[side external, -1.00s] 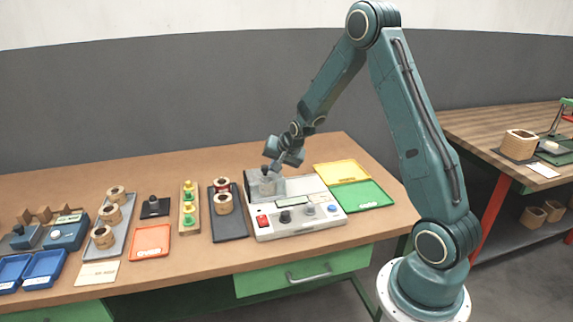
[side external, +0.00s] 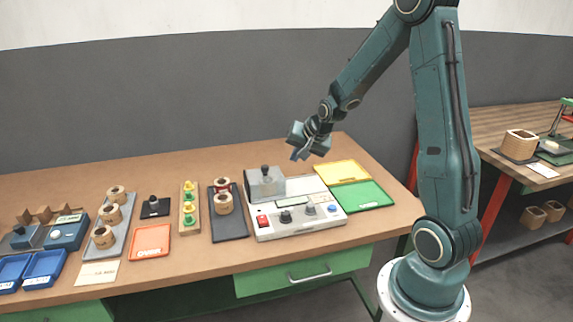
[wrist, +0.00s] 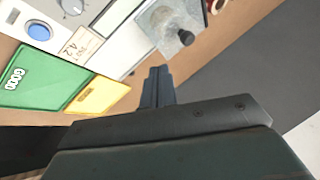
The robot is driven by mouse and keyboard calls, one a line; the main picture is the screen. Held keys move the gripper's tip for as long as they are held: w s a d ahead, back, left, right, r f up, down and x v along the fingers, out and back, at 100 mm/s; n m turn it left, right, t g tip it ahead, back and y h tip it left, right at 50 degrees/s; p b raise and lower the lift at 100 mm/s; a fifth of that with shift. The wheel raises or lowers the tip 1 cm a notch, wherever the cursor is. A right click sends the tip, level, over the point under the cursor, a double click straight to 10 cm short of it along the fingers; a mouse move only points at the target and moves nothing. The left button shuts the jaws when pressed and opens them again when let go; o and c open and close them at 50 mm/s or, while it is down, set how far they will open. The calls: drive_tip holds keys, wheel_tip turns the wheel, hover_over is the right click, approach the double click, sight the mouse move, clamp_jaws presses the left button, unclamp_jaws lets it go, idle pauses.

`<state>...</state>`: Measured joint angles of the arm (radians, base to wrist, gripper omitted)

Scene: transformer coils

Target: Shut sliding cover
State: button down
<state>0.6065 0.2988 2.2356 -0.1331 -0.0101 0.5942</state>
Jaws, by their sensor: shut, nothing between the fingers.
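The sliding cover (side external: 265,184) is a grey, see-through box with a dark knob on top. It sits at the back left of the white tester (side external: 298,213), which has a red switch and knobs on its front panel. In the wrist view the cover (wrist: 163,27) is at the top, with its dark knob toward the right. My gripper (side external: 299,156) is shut and empty, raised above the back right of the tester and apart from the cover. Its closed fingers (wrist: 157,73) show in the wrist view. What lies under the cover is hard to make out.
A yellow tray (side external: 342,171) and a green tray (side external: 362,196) lie right of the tester. A dark tray with coils (side external: 229,223) stands close on its left. An orange tray (side external: 150,242) lies farther left. The air around my gripper is free.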

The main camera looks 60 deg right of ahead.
drive_tip(key=shift+v, duration=1.6)
drive_tip(key=s+a+r+n+y, duration=0.1)
drive_tip(key=s+a+r+n, duration=0.25)
drive_tip(key=a, duration=0.35)
drive_tip(key=s+a+r+n, duration=0.3)
drive_tip(key=a+r, duration=0.2)
drive_tip(key=a, duration=0.2)
drive_tip(key=s+a+r+n, duration=0.1)
drive_tip(key=s+a+n, duration=0.2)
drive_tip(key=s, duration=0.3)
drive_tip(key=s+a+r+n+g+y, duration=0.1)
drive_tip(key=s+a+r+n, duration=0.1)
drive_tip(key=s+a, duration=0.3)
drive_tip(key=shift+s+a+n+y, duration=0.15)
drive_tip(key=shift+s+n+y, duration=0.15)
drive_tip(key=shift+s+n, duration=0.7)
